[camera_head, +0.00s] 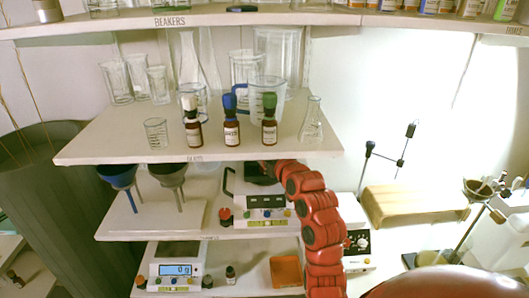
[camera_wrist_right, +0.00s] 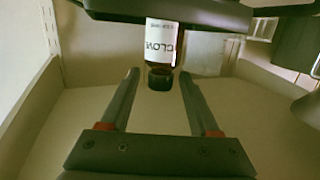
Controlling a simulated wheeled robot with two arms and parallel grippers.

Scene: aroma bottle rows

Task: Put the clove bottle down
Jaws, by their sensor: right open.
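The clove bottle (camera_wrist_right: 161,42) shows in the right wrist view as a dark bottle with a white label reading CLOVE and a dark end facing the gripper. My right gripper (camera_wrist_right: 158,74) is open, with one finger on each side of the bottle's near end and visible gaps between. A dark bar hides the bottle's far part. In the head view my red right arm reaches under the top shelf board, and its gripper and the clove bottle are hidden or cannot be made out there. My left gripper is not in view.
Three bottles with white, blue (camera_head: 231,120) and green caps stand at the front of the top shelf (camera_head: 103,149), among glassware. A device (camera_head: 262,205) stands beside my arm on the middle shelf. Below are a scale (camera_head: 176,268), small bottles and an orange tray (camera_head: 286,271).

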